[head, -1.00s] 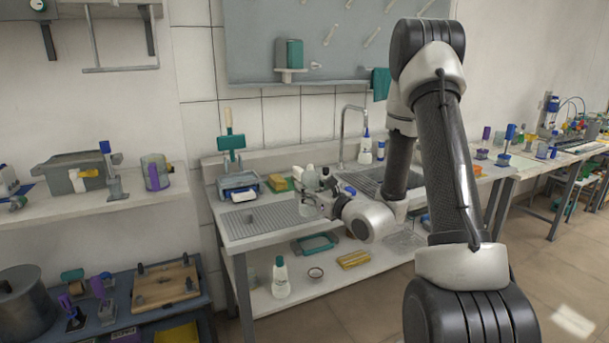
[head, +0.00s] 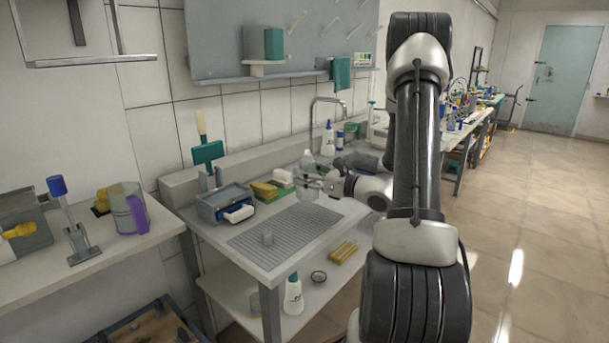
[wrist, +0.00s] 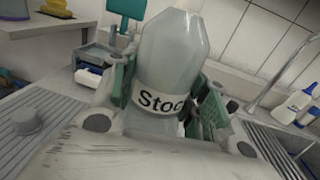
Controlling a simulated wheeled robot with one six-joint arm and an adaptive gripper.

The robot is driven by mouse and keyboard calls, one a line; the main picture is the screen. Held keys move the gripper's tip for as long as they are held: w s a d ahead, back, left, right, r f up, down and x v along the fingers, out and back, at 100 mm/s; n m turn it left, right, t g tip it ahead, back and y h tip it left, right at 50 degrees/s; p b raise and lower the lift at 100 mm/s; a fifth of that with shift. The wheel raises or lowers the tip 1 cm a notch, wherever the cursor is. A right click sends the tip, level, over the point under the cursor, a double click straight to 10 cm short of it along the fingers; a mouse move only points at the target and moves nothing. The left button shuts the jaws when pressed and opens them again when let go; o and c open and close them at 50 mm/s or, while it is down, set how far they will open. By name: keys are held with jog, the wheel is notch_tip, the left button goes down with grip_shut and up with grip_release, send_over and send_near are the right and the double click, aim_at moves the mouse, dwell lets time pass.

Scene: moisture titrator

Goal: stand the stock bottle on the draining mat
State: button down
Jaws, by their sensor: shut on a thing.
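The stock bottle (wrist: 172,55) is a pale, translucent bottle with a white label reading "Stoc". It stands upright between the two green-padded fingers of my gripper (wrist: 168,100), which is shut on it. In the head view the bottle (head: 308,160) and my gripper (head: 314,183) are near the back right end of the draining mat. The draining mat (head: 310,220) is a grey ribbed mat on the bench; part of it (wrist: 20,110) also shows at the left of the wrist view. The bottle's base is hidden, so I cannot tell whether it touches anything.
A grey tub (head: 225,203) with a brush, and sponges (head: 264,189), stand behind the mat. A tap (head: 328,100) and a blue-capped white bottle (head: 328,138) are at the back right. Most of the mat is clear.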

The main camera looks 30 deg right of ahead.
aim_at(308, 194)
jog(key=shift+s+d, duration=0.15)
jog(key=shift+d, duration=0.05)
jog(key=shift+f, duration=2.95)
jog(key=shift+f, duration=0.55)
jog(key=c, duration=0.7)
grip_release()
jog(key=c, duration=0.3)
